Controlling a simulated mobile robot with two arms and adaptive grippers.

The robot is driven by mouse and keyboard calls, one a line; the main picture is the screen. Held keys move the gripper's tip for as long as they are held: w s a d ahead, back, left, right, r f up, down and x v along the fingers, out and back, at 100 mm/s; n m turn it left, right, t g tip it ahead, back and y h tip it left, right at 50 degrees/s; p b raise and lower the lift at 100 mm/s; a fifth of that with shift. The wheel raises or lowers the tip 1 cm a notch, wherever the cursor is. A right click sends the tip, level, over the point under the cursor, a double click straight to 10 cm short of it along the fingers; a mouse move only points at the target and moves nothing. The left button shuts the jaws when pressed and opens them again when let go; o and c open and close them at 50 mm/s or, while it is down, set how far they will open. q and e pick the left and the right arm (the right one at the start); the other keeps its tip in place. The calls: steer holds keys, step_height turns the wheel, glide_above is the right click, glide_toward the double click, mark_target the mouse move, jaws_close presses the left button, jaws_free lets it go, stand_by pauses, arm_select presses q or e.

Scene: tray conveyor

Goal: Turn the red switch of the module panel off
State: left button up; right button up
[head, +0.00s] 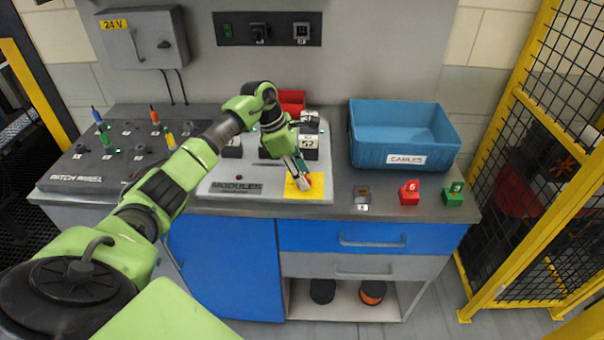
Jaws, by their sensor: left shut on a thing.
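The module panel (214,185) is a light grey board marked MODULES in the middle of the bench. A yellow plate (292,193) lies at its front right corner. The red switch (308,180) is on this plate, and only a bit of red shows beside the fingers. My left gripper (302,182) reaches down from above and is shut on the red switch. The fingers hide most of the switch, so its position cannot be read. My right gripper is not in view.
Dark modules (233,148) and a red bin (291,101) are behind my left gripper. A blue CABLES bin (405,158) stands to the right, with small red (409,193) and green (453,195) blocks in front. A patch panel (75,172) with coloured plugs is left.

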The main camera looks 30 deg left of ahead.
arm_select(q)
steer(key=n+t+y, duration=0.1)
steer(key=n, duration=0.3)
steer(key=shift+s+b, duration=0.1)
steer(key=shift+b, duration=0.2)
steer(key=n, duration=0.1)
steer(key=n+y, duration=0.1)
steer(key=n, duration=0.1)
steer(key=n+t+b, duration=0.1)
steer(key=shift+d, duration=0.25)
steer(key=n+y+b, duration=0.1)
steer(key=n+y, duration=0.1)
steer(key=n, duration=0.3)
steer(key=shift+d+b, duration=0.15)
steer(key=shift+b, duration=0.25)
steer(key=shift+n+y+b, duration=0.9)
steer(key=shift+n+y, duration=0.1)
steer(key=shift+n, duration=1.3)
steer(key=o, duration=1.1)
